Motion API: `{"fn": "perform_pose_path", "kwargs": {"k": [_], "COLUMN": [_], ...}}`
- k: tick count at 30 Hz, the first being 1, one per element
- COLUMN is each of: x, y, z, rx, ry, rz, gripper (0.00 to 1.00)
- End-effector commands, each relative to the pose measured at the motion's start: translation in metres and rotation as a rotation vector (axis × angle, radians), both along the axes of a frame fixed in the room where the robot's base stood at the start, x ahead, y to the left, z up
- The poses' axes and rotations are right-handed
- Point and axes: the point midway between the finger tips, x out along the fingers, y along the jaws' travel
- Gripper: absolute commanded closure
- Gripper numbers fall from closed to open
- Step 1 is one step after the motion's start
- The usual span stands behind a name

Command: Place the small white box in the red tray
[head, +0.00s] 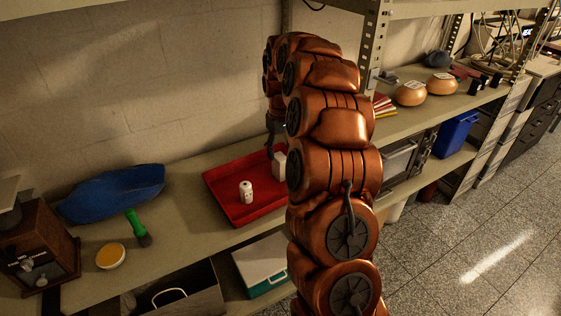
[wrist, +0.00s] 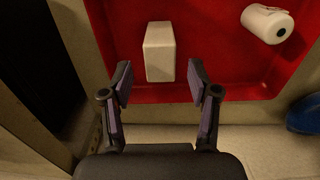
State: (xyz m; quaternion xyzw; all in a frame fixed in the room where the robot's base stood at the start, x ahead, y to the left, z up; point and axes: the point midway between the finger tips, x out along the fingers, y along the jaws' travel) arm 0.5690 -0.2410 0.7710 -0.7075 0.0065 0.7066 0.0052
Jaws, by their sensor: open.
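The small white box (head: 279,165) stands inside the red tray (head: 226,190), near the tray's right end in the head view. In the wrist view the white box (wrist: 160,52) shows against the red floor of the tray (wrist: 213,60), ahead of my fingertips. I see a gap between the fingertips and the box. In the head view my arm hides part of the tray's right side and most of my gripper.
A white cylinder (head: 246,192) also sits in the tray. A blue bag (head: 112,192), a green-handled brush (head: 137,226) and a round yellow-topped item (head: 110,256) lie left on the shelf. A shelf post (head: 372,45) rises behind my arm. The shelf just left of the tray is bare.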

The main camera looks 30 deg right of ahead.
Motion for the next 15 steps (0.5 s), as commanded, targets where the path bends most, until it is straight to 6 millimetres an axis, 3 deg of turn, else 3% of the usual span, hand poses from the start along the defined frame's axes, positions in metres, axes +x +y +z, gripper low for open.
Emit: {"fn": "perform_pose_path", "kwargs": {"k": [6, 15], "x": [0.001, -0.001], "y": [0.000, 0.000], "z": [0.034, 0.045], "rx": [-0.001, 0.001], "ry": [-0.004, 0.002], "rz": [-0.001, 0.000], "gripper": [0.40, 0.40]}}
